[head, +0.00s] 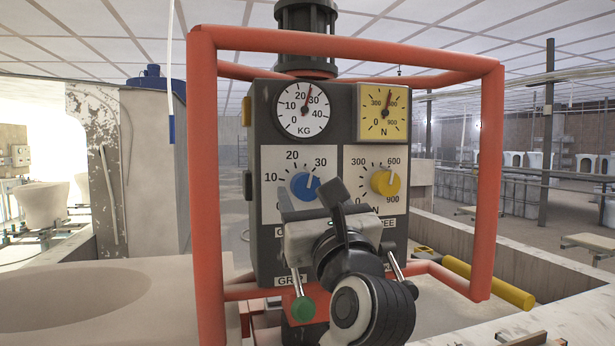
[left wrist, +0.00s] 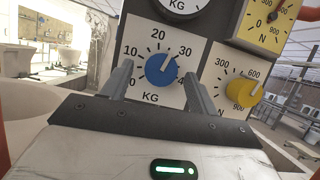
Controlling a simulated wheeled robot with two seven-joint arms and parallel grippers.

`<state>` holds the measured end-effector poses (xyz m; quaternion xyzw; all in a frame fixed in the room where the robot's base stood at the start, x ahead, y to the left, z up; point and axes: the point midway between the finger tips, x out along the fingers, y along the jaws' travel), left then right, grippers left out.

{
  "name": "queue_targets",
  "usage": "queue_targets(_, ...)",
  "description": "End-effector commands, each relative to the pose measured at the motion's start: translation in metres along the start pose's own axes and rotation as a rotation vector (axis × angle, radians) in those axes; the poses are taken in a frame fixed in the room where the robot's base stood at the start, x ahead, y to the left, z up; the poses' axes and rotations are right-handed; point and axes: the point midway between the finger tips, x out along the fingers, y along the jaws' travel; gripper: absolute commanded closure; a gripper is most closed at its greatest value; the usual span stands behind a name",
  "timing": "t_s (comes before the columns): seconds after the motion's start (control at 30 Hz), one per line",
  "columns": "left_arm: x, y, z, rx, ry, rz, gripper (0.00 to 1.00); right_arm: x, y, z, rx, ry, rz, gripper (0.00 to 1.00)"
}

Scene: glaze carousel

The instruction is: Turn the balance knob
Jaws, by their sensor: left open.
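The control box (head: 333,150) carries a blue knob (head: 304,186) on a KG scale and a yellow knob (head: 385,183) on an N scale. No readable label says which is the balance knob. The blue knob's white mark points between 20 and 30; the yellow one's points near 600. My left gripper (head: 311,197) is open in front of the blue knob. In the left wrist view, the blue knob (left wrist: 160,69) shows between the two fingers, with gaps on both sides; the yellow knob (left wrist: 243,89) is to the right. My right gripper is not in view.
A red tube frame (head: 488,180) surrounds the box. Above the knobs are a white KG dial (head: 303,108) and a yellow N dial (head: 385,112). My gripper hides part of the lower labels.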

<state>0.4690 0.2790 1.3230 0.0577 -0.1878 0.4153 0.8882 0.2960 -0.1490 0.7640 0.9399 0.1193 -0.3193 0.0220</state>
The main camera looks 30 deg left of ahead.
Motion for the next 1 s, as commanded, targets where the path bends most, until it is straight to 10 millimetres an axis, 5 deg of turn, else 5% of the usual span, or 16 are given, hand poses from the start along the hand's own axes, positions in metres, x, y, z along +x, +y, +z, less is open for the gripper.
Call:
queue_targets(0.2,0.022,0.0,0.001,0.001,-0.001,0.0,0.41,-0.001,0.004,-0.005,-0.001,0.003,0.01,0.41)
queue_targets(0.53,0.025,0.0,-0.001,0.001,-0.001,0.0,0.41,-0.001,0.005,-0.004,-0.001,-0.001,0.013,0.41)
queue_targets(0.7,0.025,0.0,0.0,0.001,0.0,0.0,0.85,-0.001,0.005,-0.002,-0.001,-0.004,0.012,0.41)
queue_targets(1.0,0.024,-0.001,-0.002,-0.023,0.001,0.008,0.85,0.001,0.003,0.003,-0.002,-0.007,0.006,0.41)
